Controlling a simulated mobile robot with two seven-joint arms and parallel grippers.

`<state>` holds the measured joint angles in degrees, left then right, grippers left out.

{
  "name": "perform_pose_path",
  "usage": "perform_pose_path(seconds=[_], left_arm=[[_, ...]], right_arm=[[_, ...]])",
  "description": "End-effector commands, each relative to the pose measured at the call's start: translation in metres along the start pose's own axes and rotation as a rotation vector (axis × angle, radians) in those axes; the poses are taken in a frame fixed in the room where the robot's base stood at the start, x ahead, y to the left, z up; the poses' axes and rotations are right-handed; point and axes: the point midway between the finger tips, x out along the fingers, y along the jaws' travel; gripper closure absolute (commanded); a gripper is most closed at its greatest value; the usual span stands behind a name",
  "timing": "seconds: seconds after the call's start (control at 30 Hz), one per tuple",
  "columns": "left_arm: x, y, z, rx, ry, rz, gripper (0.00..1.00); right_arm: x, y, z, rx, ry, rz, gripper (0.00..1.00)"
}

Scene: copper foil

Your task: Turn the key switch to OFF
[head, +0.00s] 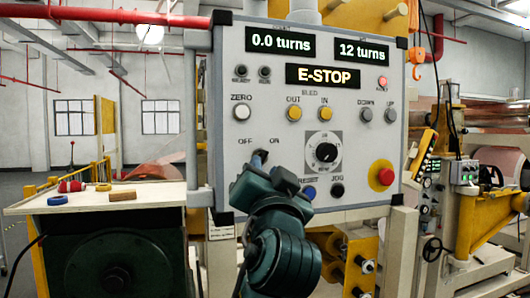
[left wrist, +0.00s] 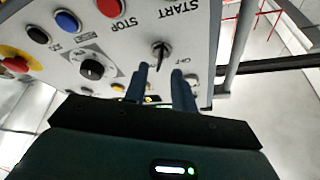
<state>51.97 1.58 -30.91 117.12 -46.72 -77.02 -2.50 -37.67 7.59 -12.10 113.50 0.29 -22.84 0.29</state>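The key switch shows in the left wrist view (left wrist: 161,49) as a round silver collar with a dark key, beside the OFF lettering. In the head view, my left gripper (head: 261,158) is in front of the switch, just below the OFF and ON labels, and hides most of it. In the left wrist view, the two blue fingers of my left gripper (left wrist: 160,76) are apart, with the key in line with the gap between them. I cannot tell whether they touch the key or exactly which way it points. My right gripper is not in view.
The grey control panel (head: 350,115) has a display (head: 323,76) reading E-STOP. A black dial (head: 325,152), a blue button (head: 309,192) and a red mushroom button (head: 383,175) on yellow are right of my gripper. A table (head: 160,194) with small items stands left.

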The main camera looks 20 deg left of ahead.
Motion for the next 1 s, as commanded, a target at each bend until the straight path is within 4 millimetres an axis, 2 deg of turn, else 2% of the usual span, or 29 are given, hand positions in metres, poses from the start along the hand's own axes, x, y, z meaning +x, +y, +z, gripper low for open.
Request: perform_pose_path(seconds=[0.1,0.23,0.6,0.93,1.0], left_arm=[[0.020,-0.002,-0.002,0.002,-0.001,-0.002,0.74],[0.032,-0.001,-0.001,0.001,0.000,-0.001,0.74],[0.037,0.000,0.000,-0.001,0.001,0.001,0.74],[0.037,0.000,0.000,0.000,0.000,0.000,1.00],[0.037,0.000,0.000,0.000,0.000,0.000,1.00]], right_arm=[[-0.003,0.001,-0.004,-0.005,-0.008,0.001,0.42],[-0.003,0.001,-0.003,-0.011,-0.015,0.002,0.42],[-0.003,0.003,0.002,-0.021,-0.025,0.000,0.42],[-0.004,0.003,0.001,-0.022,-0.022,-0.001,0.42],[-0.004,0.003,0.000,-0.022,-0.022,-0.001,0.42]])
